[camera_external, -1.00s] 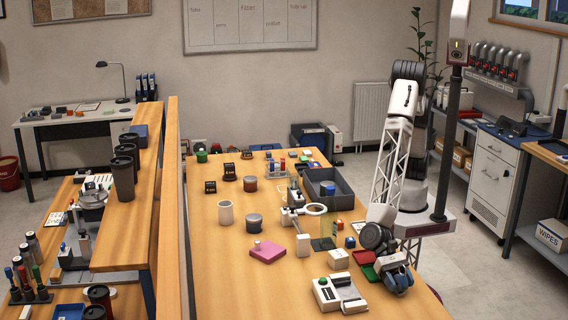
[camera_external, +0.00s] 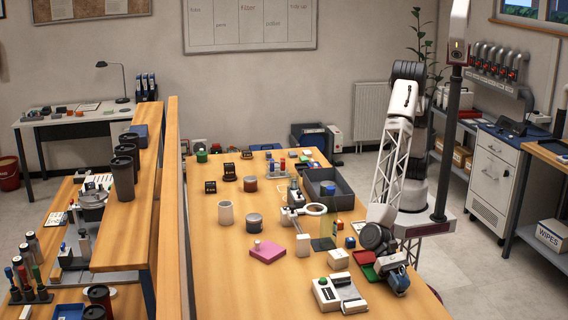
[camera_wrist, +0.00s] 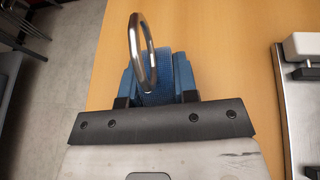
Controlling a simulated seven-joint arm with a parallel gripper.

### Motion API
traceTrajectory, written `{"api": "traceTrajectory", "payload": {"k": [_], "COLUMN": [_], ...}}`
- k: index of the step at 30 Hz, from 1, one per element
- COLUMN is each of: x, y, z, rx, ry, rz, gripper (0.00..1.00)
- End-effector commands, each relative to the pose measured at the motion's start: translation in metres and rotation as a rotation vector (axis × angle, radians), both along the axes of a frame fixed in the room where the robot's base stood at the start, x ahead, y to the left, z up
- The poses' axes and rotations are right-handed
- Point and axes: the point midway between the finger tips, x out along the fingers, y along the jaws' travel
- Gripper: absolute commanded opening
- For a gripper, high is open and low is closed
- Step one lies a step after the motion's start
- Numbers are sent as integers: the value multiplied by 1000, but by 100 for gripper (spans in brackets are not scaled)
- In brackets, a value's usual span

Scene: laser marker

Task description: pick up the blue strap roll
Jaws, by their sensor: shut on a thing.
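The blue strap roll (camera_wrist: 156,88) sits between the fingers of my gripper (camera_wrist: 157,92) in the wrist view, with a metal ring (camera_wrist: 135,55) standing up from it. My gripper is shut on the roll. In the external view, my gripper (camera_external: 397,280) is low over the front right edge of the wooden table (camera_external: 220,285). The roll is hard to tell apart from the gripper there, and I cannot tell whether it touches the table.
A white device with buttons (camera_external: 338,294) stands just left of my gripper. The table's right edge is close.

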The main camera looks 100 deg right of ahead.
Motion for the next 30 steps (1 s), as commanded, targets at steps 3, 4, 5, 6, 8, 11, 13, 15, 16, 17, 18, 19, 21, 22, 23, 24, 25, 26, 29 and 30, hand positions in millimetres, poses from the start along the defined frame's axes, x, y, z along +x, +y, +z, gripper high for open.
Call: {"api": "traceTrajectory", "payload": {"k": [3, 4, 5, 6, 8, 11, 13, 15, 16, 17, 18, 19, 21, 22, 23, 24, 25, 26, 29, 30], "x": [0, 0, 0, 0, 0, 0, 0, 0, 0, 0, 0, 0, 0, 0, 0, 0, 0, 0, 0, 0], "y": [0, 0, 0, 0, 0, 0, 0, 0, 0, 0, 0, 0, 0, 0, 0, 0, 1, 1, 0, 0], "z": [0, 0, 1, 1, 3, 7, 13, 20, 24, 28, 34, 39, 50, 56, 62, 71, 77, 83, 103, 111], "rx": [0, 0, 0, 0, 1, 1, 1, 1, 1, 1, 2, 2, 2, 2, 3, 3, 3, 3, 2, 2], "ry": [0, 0, 0, 0, 0, 0, -1, -2, -2, -2, -2, -2, -2, -3, -3, -2, -3, -2, -2, -3], "rz": [0, 0, 0, 0, 0, 0, 0, 1, 1, 0, 0, 0, 1, 0, 0, 1, 2, 1, 1, 0], "gripper": [2, 2, 2, 2, 2, 2, 2, 2, 2, 2, 2, 2, 2, 2, 2, 2, 2, 2, 2, 2]}}
